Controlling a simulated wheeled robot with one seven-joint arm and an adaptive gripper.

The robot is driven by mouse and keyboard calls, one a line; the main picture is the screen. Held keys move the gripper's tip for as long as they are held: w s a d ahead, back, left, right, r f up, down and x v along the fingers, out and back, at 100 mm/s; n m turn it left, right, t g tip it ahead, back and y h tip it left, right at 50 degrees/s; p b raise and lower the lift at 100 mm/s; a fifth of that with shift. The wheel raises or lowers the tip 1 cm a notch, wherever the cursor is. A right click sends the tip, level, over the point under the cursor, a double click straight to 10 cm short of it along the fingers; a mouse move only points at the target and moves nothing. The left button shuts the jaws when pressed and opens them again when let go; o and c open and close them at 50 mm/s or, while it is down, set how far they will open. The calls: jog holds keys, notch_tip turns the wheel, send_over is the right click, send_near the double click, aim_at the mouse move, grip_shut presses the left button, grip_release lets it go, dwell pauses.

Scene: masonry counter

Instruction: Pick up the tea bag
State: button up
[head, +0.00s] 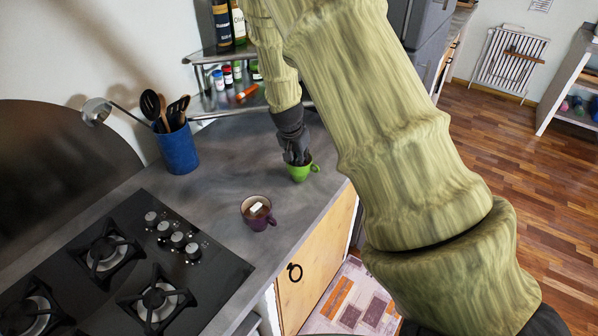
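A small white piece that looks like the tea bag (257,207) lies in the dark purple mug (262,222), over its brown contents. The mug stands upright on the grey counter, near the front edge. My gripper (297,160) points down at a green mug (302,174), behind and to the right of the purple one. Its fingertips are at or inside the green mug's rim. The fingers are dark and small here, so I cannot tell whether they are open or shut, or whether they hold anything. The inside of the green mug is mostly hidden.
A black gas hob (205,262) is at the front left. A blue utensil pot (178,150) stands by the wall. A metal shelf (206,56) with bottles and jars stands behind my gripper. The counter between the pot and mugs is clear.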

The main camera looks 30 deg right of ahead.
dwell(0.4)
jog(key=shift+w+r+b, duration=0.1)
jog(key=shift+r+b, duration=0.3)
jog(key=shift+r, duration=0.25)
notch_tip(320, 180, up, 18)
jog(key=p, duration=0.4)
jog(key=shift+f, duration=0.15)
dwell(1.5)
